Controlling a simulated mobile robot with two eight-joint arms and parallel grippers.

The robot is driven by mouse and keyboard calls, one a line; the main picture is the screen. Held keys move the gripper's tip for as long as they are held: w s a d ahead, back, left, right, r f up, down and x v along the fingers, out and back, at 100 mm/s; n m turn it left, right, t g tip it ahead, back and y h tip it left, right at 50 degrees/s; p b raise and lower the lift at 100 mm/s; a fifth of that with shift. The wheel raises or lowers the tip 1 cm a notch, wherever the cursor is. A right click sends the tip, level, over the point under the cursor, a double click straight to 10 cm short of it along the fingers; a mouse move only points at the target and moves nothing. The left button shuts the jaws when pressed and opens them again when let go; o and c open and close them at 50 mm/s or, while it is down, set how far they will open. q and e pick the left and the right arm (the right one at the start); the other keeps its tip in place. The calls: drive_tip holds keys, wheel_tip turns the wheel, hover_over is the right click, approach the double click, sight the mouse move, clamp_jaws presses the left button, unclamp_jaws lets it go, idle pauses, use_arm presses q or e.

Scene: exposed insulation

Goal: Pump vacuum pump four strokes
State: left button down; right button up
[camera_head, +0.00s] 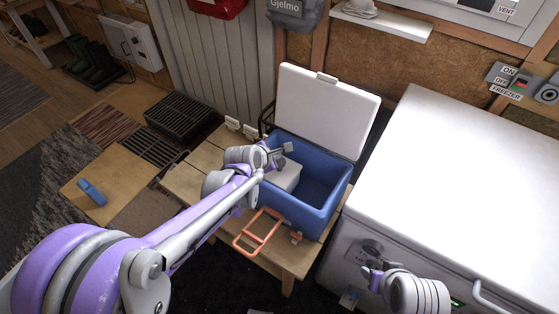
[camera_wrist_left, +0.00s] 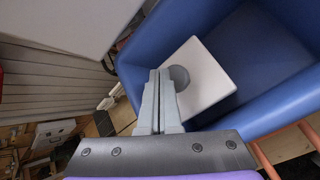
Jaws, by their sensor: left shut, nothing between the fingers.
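A white box (camera_head: 286,176) stands inside the open blue cooler (camera_head: 316,205), at its left end. In the left wrist view the white box (camera_wrist_left: 205,82) has a round grey knob (camera_wrist_left: 179,76) on top. It may be the vacuum pump, but I cannot tell for sure. My left gripper (camera_head: 284,150) is over the cooler's left end; its fingers (camera_wrist_left: 158,78) are shut and empty, just beside the knob in the left wrist view. I cannot tell whether they touch it. My right gripper (camera_head: 372,272) is low in front of the white freezer, its jaws unclear.
The cooler's white lid (camera_head: 326,110) stands open behind it. The cooler sits on a wooden bench (camera_head: 198,172), with an orange handle (camera_head: 259,232) at its front. The white freezer (camera_head: 455,185) stands close on the right. A blue object (camera_head: 91,192) lies at the left.

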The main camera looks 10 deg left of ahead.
use_arm(q)
drive_tip(key=shift+f, duration=0.15)
idle(0.4)
drive_tip(key=shift+f+b, duration=0.3)
drive_tip(key=shift+b, duration=0.05)
drive_tip(key=shift+f+b, duration=1.2)
drive_tip(key=shift+f, duration=0.3)
idle(1.3)
drive_tip(key=shift+r+p, duration=1.4)
drive_tip(key=shift+r, duration=0.55)
drive_tip(key=shift+r, duration=0.1)
drive_tip(key=shift+r+p, duration=1.75)
drive_tip(key=shift+r, duration=0.65)
